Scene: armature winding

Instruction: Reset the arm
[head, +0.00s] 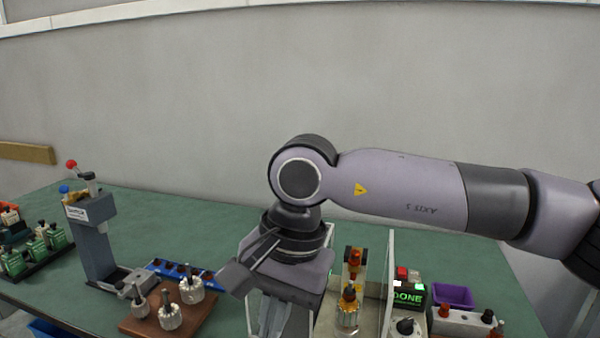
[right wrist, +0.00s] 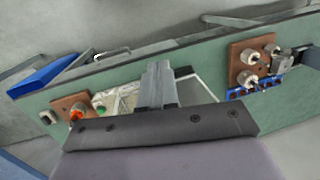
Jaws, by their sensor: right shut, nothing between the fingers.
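My right arm (head: 400,190) comes in from the right across the head view, and its wrist points down over the table. My right gripper (head: 270,322) is shut and empty, beside the left clear panel of the winding station. Its closed fingers also show in the right wrist view (right wrist: 157,68). The head view cuts off the lower end of the gripper. An armature with an orange top (head: 348,305) stands upright between the station's clear panels. My left gripper is not in view.
A brown board (head: 190,322) with several armatures stands left of my right gripper, with a blue rack (head: 208,280) behind it. A grey press (head: 92,235) stands farther left. A lit DONE display (head: 408,298) and purple bin (head: 452,296) are at right. The back table is clear.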

